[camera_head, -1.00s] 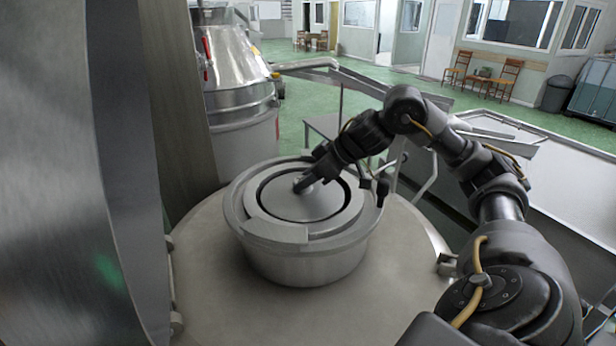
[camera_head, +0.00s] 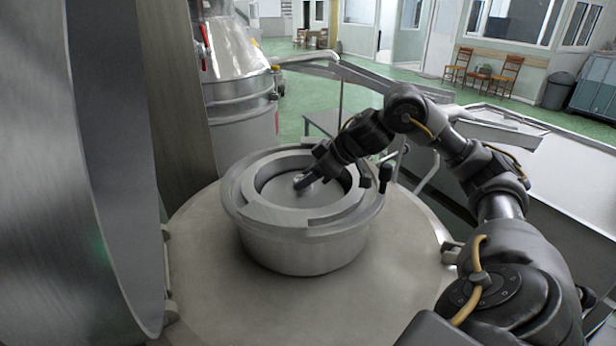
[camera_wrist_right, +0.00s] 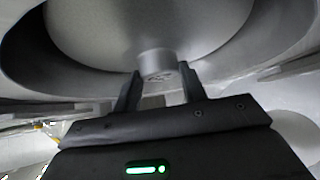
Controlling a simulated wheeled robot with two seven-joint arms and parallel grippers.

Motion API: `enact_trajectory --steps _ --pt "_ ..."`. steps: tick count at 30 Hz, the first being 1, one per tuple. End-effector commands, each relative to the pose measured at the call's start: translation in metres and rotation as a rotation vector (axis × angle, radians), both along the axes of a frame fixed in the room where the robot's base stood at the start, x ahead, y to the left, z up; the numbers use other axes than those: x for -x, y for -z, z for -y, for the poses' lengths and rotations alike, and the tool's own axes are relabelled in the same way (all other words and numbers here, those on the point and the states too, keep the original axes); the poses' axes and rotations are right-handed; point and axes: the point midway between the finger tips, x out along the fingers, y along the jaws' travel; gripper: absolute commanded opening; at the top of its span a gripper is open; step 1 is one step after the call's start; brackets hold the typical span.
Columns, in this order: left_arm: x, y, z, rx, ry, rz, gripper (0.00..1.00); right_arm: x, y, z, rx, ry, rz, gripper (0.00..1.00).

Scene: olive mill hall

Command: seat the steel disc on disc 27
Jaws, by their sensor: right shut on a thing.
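The steel disc (camera_head: 322,195) is a round, smooth grey plate with a short central knob, inside a round steel bowl (camera_head: 305,250). In the head view it lies below the bowl's rim, with the inner wall showing around it. My right gripper (camera_head: 305,182) reaches in from the right and is shut on the knob. In the right wrist view the two fingers (camera_wrist_right: 159,80) hold the knob (camera_wrist_right: 157,61) from both sides, against the disc's pale face (camera_wrist_right: 150,22). Disc 27 is not visible; whatever lies under the steel disc is hidden. My left gripper is out of view.
The bowl stands on a broad round steel top (camera_head: 215,270). A tall metal panel (camera_head: 60,180) closes off the left side. A conical steel vessel (camera_head: 235,75) stands behind, and a long steel trough (camera_head: 565,180) lies at the right.

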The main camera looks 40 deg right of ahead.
Motion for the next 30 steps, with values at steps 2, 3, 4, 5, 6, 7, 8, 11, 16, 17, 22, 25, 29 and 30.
enact_trajectory --steps 2,3,4,5,6,7,8,11,16,17,22,25,29,30 --pt "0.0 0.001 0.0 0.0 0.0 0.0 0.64 0.0 0.0 0.0 0.0 0.001 0.002 0.06" --pt "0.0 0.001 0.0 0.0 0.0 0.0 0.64 0.0 0.001 0.0 0.0 0.001 0.002 0.06" --pt "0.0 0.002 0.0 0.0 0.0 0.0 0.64 0.0 0.001 0.0 0.0 0.001 0.002 0.06" --pt "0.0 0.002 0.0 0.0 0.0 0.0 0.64 0.0 0.002 0.0 0.0 0.001 0.002 0.06" --pt "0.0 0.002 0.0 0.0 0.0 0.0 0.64 0.0 0.002 0.0 0.0 0.001 0.002 0.06" --pt "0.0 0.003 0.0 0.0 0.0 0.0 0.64 0.0 0.003 0.0 0.0 0.001 0.002 0.06" --pt "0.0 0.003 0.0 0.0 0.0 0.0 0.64 0.0 0.003 0.0 0.0 0.001 0.002 0.06" --pt "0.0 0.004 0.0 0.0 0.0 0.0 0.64 0.0 0.005 0.0 0.0 0.0 0.002 0.06" --pt "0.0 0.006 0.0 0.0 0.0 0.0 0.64 0.0 0.007 0.0 0.0 0.0 0.003 0.06" --pt "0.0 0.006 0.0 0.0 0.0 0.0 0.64 0.0 0.008 0.0 0.0 0.0 0.003 0.06" --pt "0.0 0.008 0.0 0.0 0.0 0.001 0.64 0.0 0.01 0.0 0.0 0.0 0.003 0.06" --pt "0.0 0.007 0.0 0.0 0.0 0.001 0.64 0.0 0.01 0.0 0.0 0.0 0.003 0.52" --pt "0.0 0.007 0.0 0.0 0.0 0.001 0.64 0.0 0.01 0.0 0.0 0.001 0.002 0.67" --pt "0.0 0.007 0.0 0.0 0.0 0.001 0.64 0.0 0.01 0.0 0.0 0.001 0.001 0.67"
